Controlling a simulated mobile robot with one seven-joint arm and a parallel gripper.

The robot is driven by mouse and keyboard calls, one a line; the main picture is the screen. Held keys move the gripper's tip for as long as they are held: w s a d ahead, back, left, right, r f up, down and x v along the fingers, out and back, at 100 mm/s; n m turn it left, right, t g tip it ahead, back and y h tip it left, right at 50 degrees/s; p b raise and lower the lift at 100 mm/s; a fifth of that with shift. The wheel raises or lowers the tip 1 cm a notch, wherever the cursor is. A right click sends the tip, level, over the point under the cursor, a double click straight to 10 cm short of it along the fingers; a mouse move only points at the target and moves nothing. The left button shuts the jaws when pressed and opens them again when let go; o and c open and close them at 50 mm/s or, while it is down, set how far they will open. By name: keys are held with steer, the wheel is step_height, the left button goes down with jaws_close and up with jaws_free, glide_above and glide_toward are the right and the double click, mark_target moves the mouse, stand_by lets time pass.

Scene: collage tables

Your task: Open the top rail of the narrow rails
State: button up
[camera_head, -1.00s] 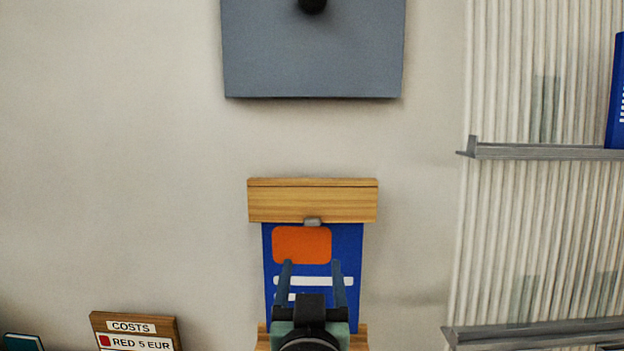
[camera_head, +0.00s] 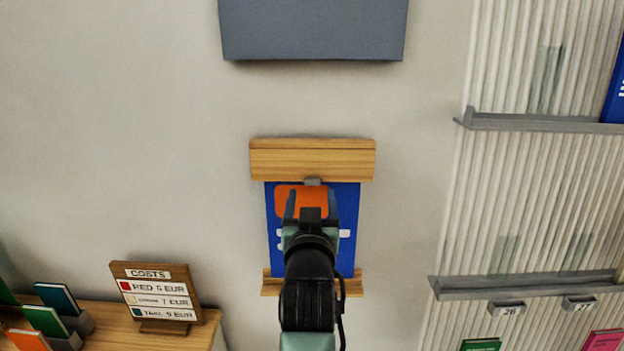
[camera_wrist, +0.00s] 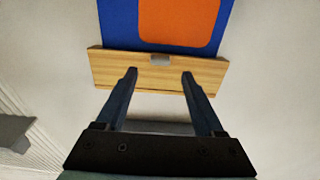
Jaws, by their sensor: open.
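The wooden top rail (camera_head: 312,160) is on the wall above a blue poster (camera_head: 345,215) with an orange patch. A small grey tab (camera_head: 313,181) sits at the rail's lower edge. The wooden bottom rail (camera_head: 272,287) is partly hidden behind my arm. My gripper (camera_head: 312,203) is open and empty, in front of the poster just below the tab in the head view. In the wrist view, the top rail (camera_wrist: 110,68) and its tab (camera_wrist: 160,59) appear just beyond the open fingertips (camera_wrist: 159,76), with the tab centred between them. I cannot tell any contact.
A grey panel (camera_head: 312,30) hangs above. A ribbed rack with grey shelves (camera_head: 540,288) stands at right. A wooden table (camera_head: 100,325) at lower left bears a price sign (camera_head: 157,293) and several small books (camera_head: 45,320). The wall beside the poster is clear.

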mark_target(312, 183)
steer(key=shift+w+p, duration=0.65)
steer(key=shift+w, duration=1.7)
jaws_close()
